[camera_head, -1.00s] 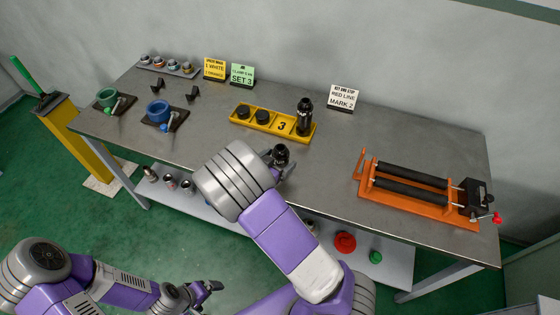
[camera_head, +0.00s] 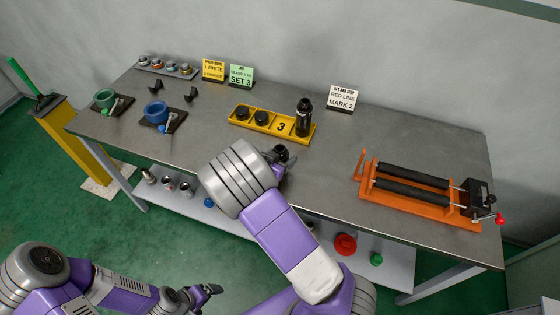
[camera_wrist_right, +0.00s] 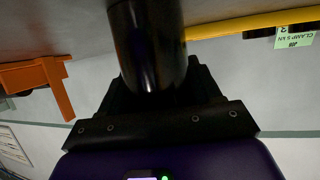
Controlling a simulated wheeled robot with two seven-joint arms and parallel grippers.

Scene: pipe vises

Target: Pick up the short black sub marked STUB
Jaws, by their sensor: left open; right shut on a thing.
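A short black cylinder (camera_head: 281,152) stands near the middle of the table, in front of the yellow tray; no STUB marking on it is readable. My right gripper (camera_head: 284,160) is shut on it, its fingers partly hidden by my wrist. In the right wrist view the dark cylinder (camera_wrist_right: 148,45) fills the space between the jaws of the right gripper (camera_wrist_right: 160,88). I cannot tell whether it touches the tabletop. My left gripper (camera_head: 208,291) is open and empty, low in front of the table.
The yellow tray (camera_head: 268,127) marked 3 holds two black pieces and a taller black sub (camera_head: 304,117). An orange roller stand (camera_head: 420,207) is at right. Blue (camera_head: 158,112) and green (camera_head: 105,99) vises stand at left. The table between tray and roller stand is clear.

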